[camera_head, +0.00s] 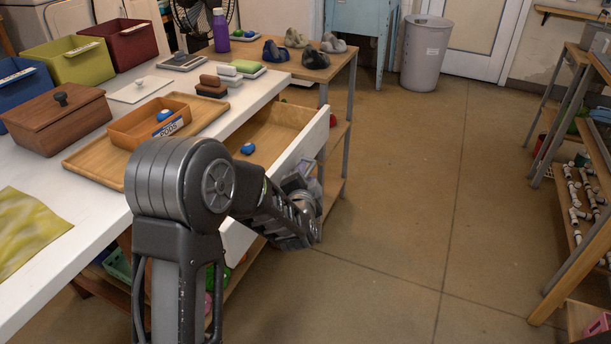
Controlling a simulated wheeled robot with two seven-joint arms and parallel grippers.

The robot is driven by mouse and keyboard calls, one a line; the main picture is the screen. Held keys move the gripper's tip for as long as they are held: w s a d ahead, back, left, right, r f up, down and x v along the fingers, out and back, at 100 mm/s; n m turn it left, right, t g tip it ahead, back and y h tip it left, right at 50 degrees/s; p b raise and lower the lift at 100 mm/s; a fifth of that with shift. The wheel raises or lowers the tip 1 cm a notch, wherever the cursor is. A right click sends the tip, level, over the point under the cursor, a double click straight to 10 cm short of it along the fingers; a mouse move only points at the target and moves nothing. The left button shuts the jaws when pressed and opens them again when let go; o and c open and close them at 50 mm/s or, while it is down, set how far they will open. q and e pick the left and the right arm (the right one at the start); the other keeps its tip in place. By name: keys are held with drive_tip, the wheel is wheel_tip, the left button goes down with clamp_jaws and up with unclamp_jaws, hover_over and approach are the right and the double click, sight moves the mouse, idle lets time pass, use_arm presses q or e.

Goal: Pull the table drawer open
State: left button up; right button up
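The table drawer (310,138) stands pulled out from under the white tabletop. It has a white front and a wooden inside, and a blue ball (248,149) lies in it. My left arm crosses in front of the drawer and hides part of its front and its handle. My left gripper (305,185) is at the outer face of the drawer front. Its fingers are small and partly hidden, so I cannot tell whether they are open, shut or on the handle. My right gripper is not in view.
On the white table (95,240) are a wooden tray (85,160) holding an orange box (125,133), a lidded wooden box (60,120) and several bins. A wooden side table (335,65) stands behind the drawer. Open floor lies to the right, before a shelf rack (560,235).

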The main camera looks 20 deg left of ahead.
use_arm(q)
drive_tip(key=p+v, duration=0.1)
drive_tip(key=v, duration=0.6)
drive_tip(key=shift+s, duration=0.35)
drive_tip(key=shift+d, duration=0.1)
idle(0.4)
